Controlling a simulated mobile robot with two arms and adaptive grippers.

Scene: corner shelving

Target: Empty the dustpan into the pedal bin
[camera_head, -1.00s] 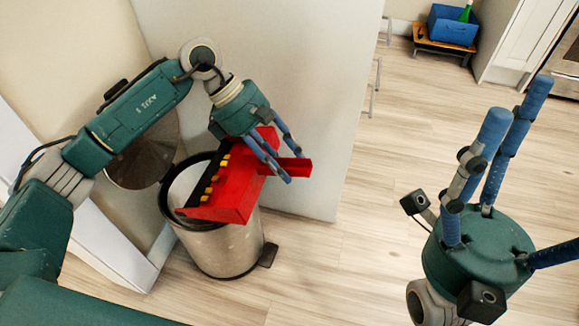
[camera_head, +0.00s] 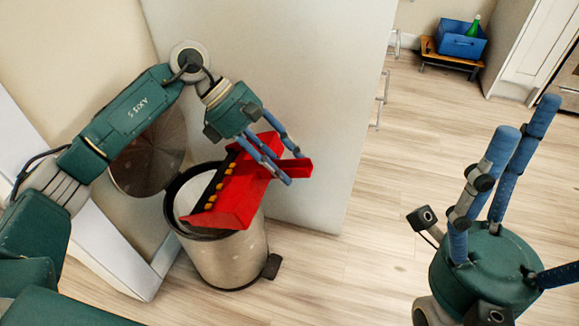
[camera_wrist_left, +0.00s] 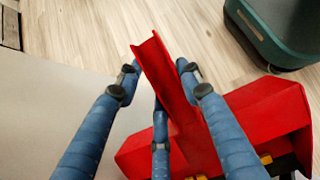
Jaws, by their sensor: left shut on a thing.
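The red dustpan (camera_head: 245,200) is tilted over the open mouth of the pedal bin (camera_head: 228,258), its wide end over the rim. Several small yellow-orange pieces (camera_head: 222,187) show along its dark inner side. My left gripper (camera_head: 290,168) is shut on the dustpan's handle, to the right of and above the bin. In the left wrist view its blue fingers stand around the red handle (camera_wrist_left: 165,75). The bin is steel with a dark rim, and its round lid (camera_head: 150,158) stands open. The bin's inside is partly hidden by the dustpan. My right gripper (camera_head: 527,118) is open and empty.
A pale panel (camera_head: 325,90) stands right behind the bin. The bin's pedal (camera_head: 271,266) sticks out at lower right. A blue box (camera_head: 460,42) with a green bottle (camera_head: 473,27) sits on a low wooden stand at the back. The wooden floor between is clear.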

